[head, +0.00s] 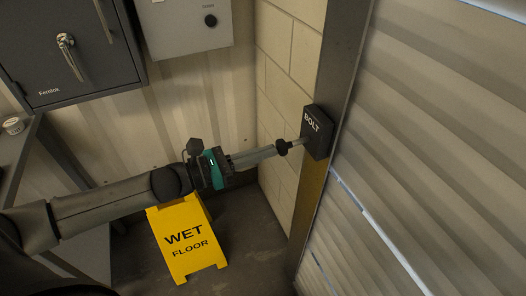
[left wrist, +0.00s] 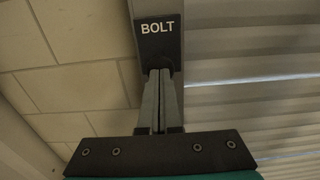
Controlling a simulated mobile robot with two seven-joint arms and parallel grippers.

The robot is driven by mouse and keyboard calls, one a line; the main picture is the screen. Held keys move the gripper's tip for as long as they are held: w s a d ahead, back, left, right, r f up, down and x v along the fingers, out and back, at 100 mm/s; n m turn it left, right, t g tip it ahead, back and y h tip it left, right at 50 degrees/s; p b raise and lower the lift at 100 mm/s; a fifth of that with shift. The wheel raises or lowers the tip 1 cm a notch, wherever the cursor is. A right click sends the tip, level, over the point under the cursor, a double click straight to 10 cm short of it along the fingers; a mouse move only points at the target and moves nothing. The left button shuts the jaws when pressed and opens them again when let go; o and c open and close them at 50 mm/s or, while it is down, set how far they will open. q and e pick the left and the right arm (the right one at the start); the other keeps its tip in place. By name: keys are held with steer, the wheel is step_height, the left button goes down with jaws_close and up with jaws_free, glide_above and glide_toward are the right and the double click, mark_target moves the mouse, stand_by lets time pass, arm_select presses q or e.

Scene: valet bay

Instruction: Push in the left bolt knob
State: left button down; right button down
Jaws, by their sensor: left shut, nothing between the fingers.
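The bolt housing (head: 318,132) is a black box marked BOLT on the dark door post. In the left wrist view the bolt housing (left wrist: 160,38) is straight ahead, and the fingers (left wrist: 160,76) partly hide the dark knob below the label. My right gripper is not in view.
A yellow wet floor sign (head: 186,238) stands on the floor below my left arm. A grey safe-like cabinet (head: 70,50) and a pale wall box (head: 184,25) are above. The slatted shutter (head: 440,150) fills the right. A block wall (head: 290,50) lies behind the knob.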

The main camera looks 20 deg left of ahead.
mark_target(279, 147)
arm_select(q)
steer(key=shift+b+x, duration=0.75)
steer(key=shift+x, duration=1.2)
steer(key=shift+r, duration=0.1)
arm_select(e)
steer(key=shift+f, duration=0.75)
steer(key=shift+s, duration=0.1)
